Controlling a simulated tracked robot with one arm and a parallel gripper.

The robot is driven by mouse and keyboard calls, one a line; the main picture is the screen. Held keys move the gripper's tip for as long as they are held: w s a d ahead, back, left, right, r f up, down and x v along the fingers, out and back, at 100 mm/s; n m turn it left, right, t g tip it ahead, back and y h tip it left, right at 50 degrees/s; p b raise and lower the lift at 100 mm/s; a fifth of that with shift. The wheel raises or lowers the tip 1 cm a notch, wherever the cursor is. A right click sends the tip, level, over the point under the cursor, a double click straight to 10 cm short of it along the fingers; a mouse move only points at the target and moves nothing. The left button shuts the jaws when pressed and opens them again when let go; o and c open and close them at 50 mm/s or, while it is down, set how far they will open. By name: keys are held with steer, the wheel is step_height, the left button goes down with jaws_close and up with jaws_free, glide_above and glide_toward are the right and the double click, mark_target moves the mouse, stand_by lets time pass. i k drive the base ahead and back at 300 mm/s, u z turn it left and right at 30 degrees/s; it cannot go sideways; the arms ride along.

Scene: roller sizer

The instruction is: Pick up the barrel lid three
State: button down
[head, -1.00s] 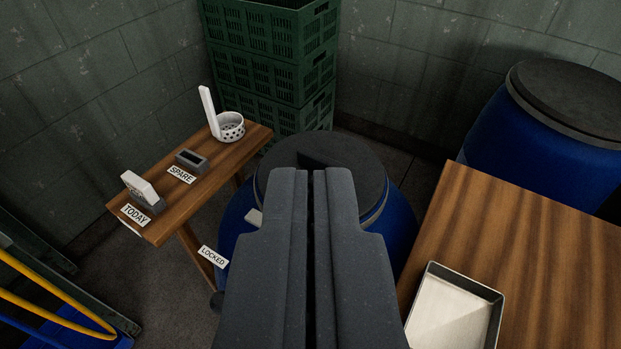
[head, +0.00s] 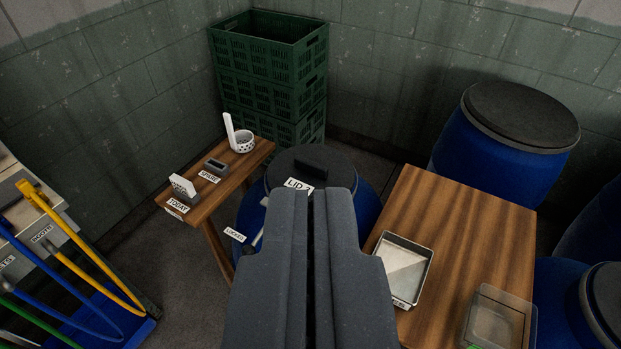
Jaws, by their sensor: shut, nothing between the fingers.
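A dark round lid (head: 282,168) sits on a blue barrel (head: 252,210) in the middle of the view. It has a raised black grip block (head: 311,159) and a white label reading "LID", the rest of which is hidden behind my fingers. A "LOCKED" tag (head: 235,235) shows at the barrel's left side, beside a pale lever-like part. My gripper (head: 319,190) is shut and empty. Its fingers point toward the lid and cover its near part; I cannot tell how far above it they are.
A wooden table (head: 455,220) at right holds a metal tray (head: 428,258) and a clear box (head: 497,318). A small bench (head: 226,187) stands left, with green crates (head: 268,95) behind. Other blue barrels (head: 480,160) stand right; coloured hoses (head: 75,245) hang at lower left.

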mark_target(309, 168)
steer(key=z, duration=0.4)
steer(key=i, duration=1.35)
steer(key=u, duration=0.05)
